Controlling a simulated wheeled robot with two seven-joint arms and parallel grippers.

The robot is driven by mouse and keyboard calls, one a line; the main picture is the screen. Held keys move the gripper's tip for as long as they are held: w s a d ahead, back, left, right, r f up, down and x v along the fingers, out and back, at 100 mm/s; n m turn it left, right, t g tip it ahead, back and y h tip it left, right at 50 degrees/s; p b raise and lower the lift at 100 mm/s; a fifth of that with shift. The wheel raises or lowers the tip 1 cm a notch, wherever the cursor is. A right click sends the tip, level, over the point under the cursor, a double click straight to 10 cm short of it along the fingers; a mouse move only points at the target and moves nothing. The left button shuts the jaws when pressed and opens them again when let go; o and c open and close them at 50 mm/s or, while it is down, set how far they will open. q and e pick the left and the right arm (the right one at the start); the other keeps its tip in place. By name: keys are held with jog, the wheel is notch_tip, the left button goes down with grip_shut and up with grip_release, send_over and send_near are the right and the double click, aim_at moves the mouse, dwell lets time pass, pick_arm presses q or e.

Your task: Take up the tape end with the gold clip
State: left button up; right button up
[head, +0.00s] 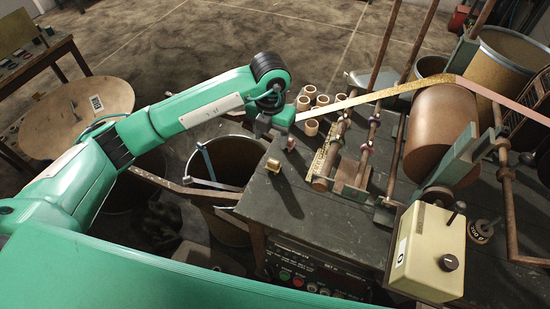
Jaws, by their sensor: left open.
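A small gold clip (273,164) shows at the left edge of the dark worktable, below my left gripper. A pale tape (350,101) runs from beside my left gripper up to the right, turning gold as it nears the large brown roll. Its left end is hidden behind the gripper, so I cannot tell how it joins the clip. My left gripper (276,137) points down with its jaws open. It appears above the clip and apart from it. My right gripper is out of view.
The worktable (290,210) holds several copper-coloured rings (310,127), upright rods and the brown roll (440,130). A cream control box (428,250) stands at the front right. An open barrel (232,160) stands left of the table. A round wooden top (75,115) is further left.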

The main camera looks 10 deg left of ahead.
pick_arm(q)
jog(key=p, duration=0.1)
send_over(273, 161)
jog(key=f, duration=0.5)
jog(key=shift+w+a, duration=0.1)
jog(key=shift+a, duration=0.15)
notch_tip(273, 161, down, 3)
jog(key=shift+d+r+p, duration=0.1)
jog(key=shift+d+p, duration=0.05)
jog(key=shift+p, duration=0.45)
notch_tip(273, 161, down, 4)
jog(key=shift+d+r+p, duration=0.15)
jog(key=shift+r+p, duration=0.05)
jog(key=shift+p, duration=0.4)
jog(key=shift+f, duration=0.2)
jog(key=c, duration=0.8)
jog(key=shift+c, duration=0.3)
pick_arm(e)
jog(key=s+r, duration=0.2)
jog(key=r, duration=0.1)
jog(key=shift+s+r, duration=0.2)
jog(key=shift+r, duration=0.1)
